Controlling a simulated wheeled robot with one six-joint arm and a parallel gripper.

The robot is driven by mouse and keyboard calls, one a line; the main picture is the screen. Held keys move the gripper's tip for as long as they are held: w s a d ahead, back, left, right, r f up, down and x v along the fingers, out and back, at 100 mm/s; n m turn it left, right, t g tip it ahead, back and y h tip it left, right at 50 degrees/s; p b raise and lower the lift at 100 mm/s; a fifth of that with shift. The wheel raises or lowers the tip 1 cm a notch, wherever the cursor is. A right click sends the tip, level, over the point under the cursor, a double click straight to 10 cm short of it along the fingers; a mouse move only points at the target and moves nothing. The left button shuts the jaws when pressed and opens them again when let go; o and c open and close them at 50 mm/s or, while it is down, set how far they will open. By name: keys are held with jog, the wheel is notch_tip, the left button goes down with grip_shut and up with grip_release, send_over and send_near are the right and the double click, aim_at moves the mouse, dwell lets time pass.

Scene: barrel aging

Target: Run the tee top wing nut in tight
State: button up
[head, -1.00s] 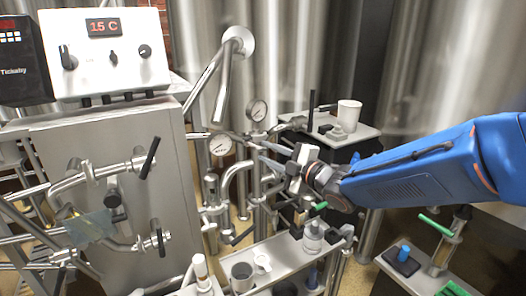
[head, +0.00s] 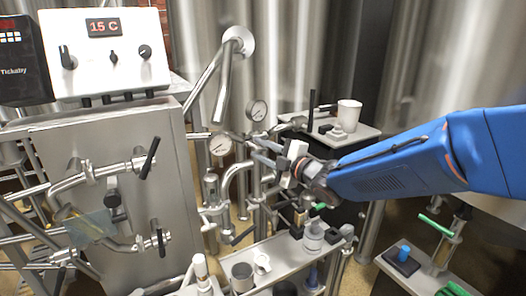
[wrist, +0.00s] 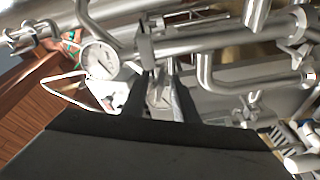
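My gripper (head: 257,149) reaches in from the right at the pipe tee (head: 256,134), just below the upright gauge. Its two fingers are apart. In the wrist view my gripper (wrist: 161,80) has its dark fingers either side of a small grey metal piece (wrist: 159,97), which may be the wing nut. I cannot tell whether either finger touches it. A metal clamp (wrist: 145,45) on the pipe stands just beyond the fingertips. The wing nut is too small to make out in the head view.
Two pressure gauges, one upright (head: 257,110) and one at the left (head: 220,145), sit close to the fingers. A shelf with a white cup (head: 349,115) is behind my arm. A steel cabinet (head: 115,190) with valve handles stands at the left. Pipes crowd the space below.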

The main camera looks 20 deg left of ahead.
jog(key=shift+v, duration=1.15)
jog(key=shift+c, duration=0.7)
grip_shut()
